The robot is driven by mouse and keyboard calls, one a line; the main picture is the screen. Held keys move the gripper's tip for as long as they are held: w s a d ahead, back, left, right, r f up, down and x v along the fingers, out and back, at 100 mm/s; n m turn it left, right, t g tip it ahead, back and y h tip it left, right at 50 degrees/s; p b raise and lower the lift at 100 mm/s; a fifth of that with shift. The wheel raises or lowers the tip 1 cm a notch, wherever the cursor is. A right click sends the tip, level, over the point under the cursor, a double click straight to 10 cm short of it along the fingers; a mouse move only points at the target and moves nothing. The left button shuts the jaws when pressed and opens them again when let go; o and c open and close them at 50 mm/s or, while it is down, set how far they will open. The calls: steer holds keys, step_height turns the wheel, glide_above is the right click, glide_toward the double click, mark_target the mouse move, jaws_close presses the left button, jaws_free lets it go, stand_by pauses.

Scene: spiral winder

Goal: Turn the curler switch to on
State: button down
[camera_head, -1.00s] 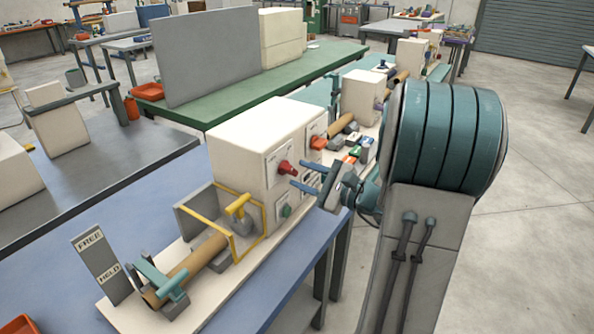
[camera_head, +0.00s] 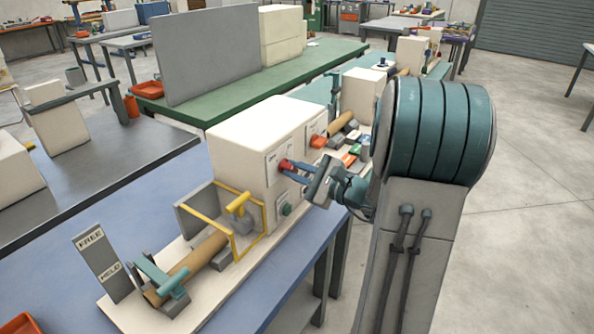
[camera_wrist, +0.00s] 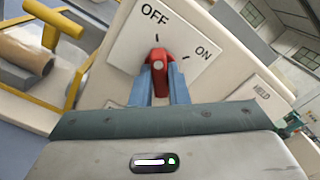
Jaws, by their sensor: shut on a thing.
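The curler switch is a red knob (camera_head: 286,165) on a label plate on the front of the cream machine box (camera_head: 236,150). In the wrist view the red knob (camera_wrist: 158,68) sits below the word OFF, with ON to its upper right. Its narrow end points up, close to the OFF tick and away from the ON tick. My gripper (camera_head: 291,168) reaches it from the right. In the wrist view my gripper's blue fingers (camera_wrist: 160,86) are shut on the knob, one on each side. The fingers' tips are partly hidden behind the knob.
A green button (camera_head: 286,210) is below the knob. A yellow guard frame (camera_head: 234,246) and a brown roll (camera_head: 198,256) are to the left. A FREE/HELD sign (camera_head: 102,262) stands at the front left. An orange-red part (camera_head: 318,141) is just beyond the knob.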

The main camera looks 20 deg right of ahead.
steer(key=m+p, duration=0.2)
steer(key=m, duration=0.1)
steer(key=shift+r+m+p, duration=0.15)
steer(key=shift+m+p, duration=0.15)
steer(key=shift+m, duration=0.1)
steer(key=m+p, duration=0.3)
steer(key=m, duration=0.1)
steer(key=shift+m, duration=0.3)
steer(key=m+p, duration=0.5)
steer(key=shift+m+p, duration=1.05)
steer(key=shift+m, duration=0.15)
steer(key=c, duration=1.4)
jaws_free()
